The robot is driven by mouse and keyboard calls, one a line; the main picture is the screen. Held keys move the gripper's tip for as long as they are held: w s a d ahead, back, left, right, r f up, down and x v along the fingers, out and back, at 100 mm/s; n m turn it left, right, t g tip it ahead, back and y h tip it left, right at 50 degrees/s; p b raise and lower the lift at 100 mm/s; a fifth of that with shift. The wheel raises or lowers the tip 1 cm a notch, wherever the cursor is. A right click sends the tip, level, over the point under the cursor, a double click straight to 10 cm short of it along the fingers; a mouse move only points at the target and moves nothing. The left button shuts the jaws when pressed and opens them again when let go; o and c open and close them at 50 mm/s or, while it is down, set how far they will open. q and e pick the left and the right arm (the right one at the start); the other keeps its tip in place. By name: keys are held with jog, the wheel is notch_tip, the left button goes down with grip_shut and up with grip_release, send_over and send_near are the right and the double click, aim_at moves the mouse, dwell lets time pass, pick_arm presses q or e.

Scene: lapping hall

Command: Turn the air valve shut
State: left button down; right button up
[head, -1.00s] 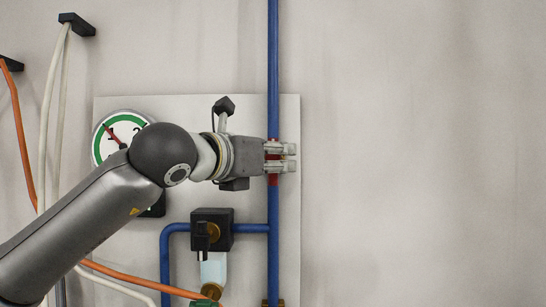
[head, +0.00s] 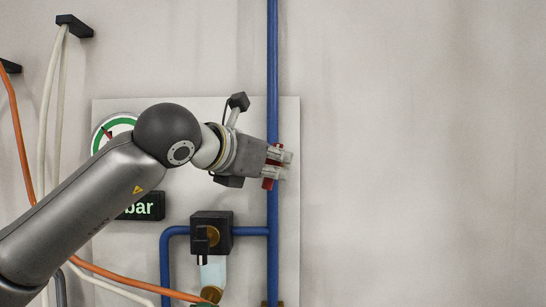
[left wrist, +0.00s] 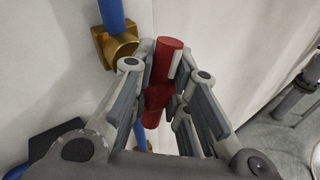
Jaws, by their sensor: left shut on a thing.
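The air valve's red handle (head: 267,184) shows above and below my left gripper's fingers in the head view, in front of the vertical blue pipe (head: 273,70). It leans a little off the pipe's line, its top to the right. My left gripper (head: 285,164) reaches in from the left and is shut on the handle; its fingers tilt slightly down to the right. In the left wrist view the red handle (left wrist: 169,58) lies between the fingers, near a brass fitting (left wrist: 116,46) on the blue pipe. The fingers hide the handle's middle. My right gripper is not in view.
A round gauge (head: 112,122) is partly hidden behind my left arm, with a "bar" display (head: 146,207) below it. A black block (head: 211,231) on a blue branch pipe sits below the gripper. Hoses hang at the left. The wall at right is clear.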

pick_arm(q)
jog(key=m+y+p, duration=0.1)
jog(key=m+g+y+p, duration=0.1)
jog(key=m+p, duration=0.1)
jog(key=shift+d+r, duration=0.15)
jog(key=shift+r, duration=0.05)
jog(key=m+g+y+p, duration=0.1)
jog(key=m+y+p, duration=0.1)
jog(key=shift+d+f+y+p, duration=0.1)
jog(key=shift+y+p, duration=0.2)
jog(key=shift+y, duration=0.1)
jog(key=shift+f+m+y+p, duration=0.15)
jog(key=shift+m+y+p, duration=0.95)
jog(key=shift+f+m+g+y+p, duration=0.25)
jog(key=shift+m+g+y+p, duration=0.05)
jog(key=shift+m+y+p, duration=0.55)
jog(key=shift+y, duration=0.25)
jog(key=c, duration=1.4)
grip_release()
